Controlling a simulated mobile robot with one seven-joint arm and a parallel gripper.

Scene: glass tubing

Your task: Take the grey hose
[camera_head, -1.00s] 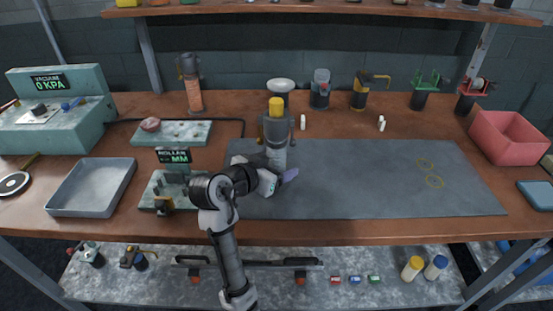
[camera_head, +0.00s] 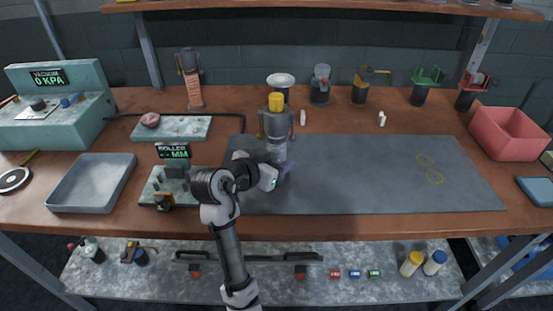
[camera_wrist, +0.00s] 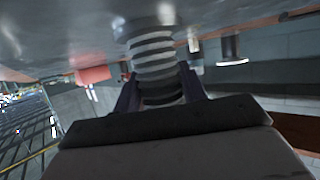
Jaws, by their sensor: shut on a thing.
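The grey hose is most likely the pale grey ribbed piece (camera_wrist: 152,55) in the wrist view. It runs down from a broad dark grey surface to between my fingers. In the head view it seems to be the pale lower part (camera_head: 278,146) of an upright grey piece with a yellow cap (camera_head: 276,101), over the left part of the mat. My gripper (camera_wrist: 160,92) has a purple finger on each side of the ribbed piece and is shut on it. In the head view my gripper (camera_head: 281,168) is at its lower end, partly hidden by my wrist.
A grey mat (camera_head: 370,175) lies clear to the right, with two yellow rings marked on it. The roller device (camera_head: 172,183) and a grey tray (camera_head: 92,184) stand left of my arm. Several bottles and tools line the back. A red bin (camera_head: 508,135) stands at far right.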

